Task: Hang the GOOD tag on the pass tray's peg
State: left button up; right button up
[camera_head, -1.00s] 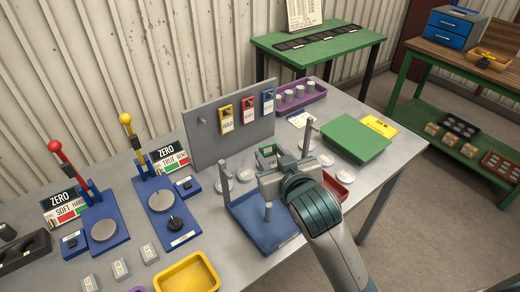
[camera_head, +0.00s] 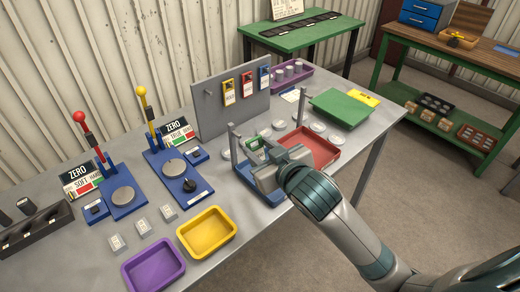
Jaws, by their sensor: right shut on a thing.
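My right gripper (camera_head: 259,160) is shut on the green GOOD tag (camera_head: 255,148), whose lettering I cannot read. It holds the tag above the blue tray (camera_head: 241,173), just right of a grey upright post (camera_head: 232,140) at that tray's back left. The tag and post look apart, but depth is hard to judge. I take the blue tray to be the pass tray, though no label is legible. My left gripper is not in view.
A red tray (camera_head: 323,153) with its own post (camera_head: 300,108) stands to the right. Behind is a grey board (camera_head: 215,118) with yellow, red and blue tags. Pale discs (camera_head: 279,124) lie near the trays. Yellow (camera_head: 207,232) and purple bins stand at front left.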

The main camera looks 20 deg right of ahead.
aim_at(261, 151)
jog(key=shift+f+n+y, duration=0.4)
jog(key=shift+n+y, duration=0.1)
jog(key=shift+n, duration=0.1)
jog(key=shift+w+d+f+n+y, duration=0.2)
jog(key=shift+d+f+n+y, duration=0.2)
jog(key=shift+d, duration=0.05)
jog(key=shift+d+f+n+g+y, duration=0.3)
jog(key=shift+d+f, duration=0.15)
jog(key=shift+f, duration=0.05)
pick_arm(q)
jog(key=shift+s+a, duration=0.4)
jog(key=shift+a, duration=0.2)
pick_arm(e)
jog(key=shift+w, duration=0.25)
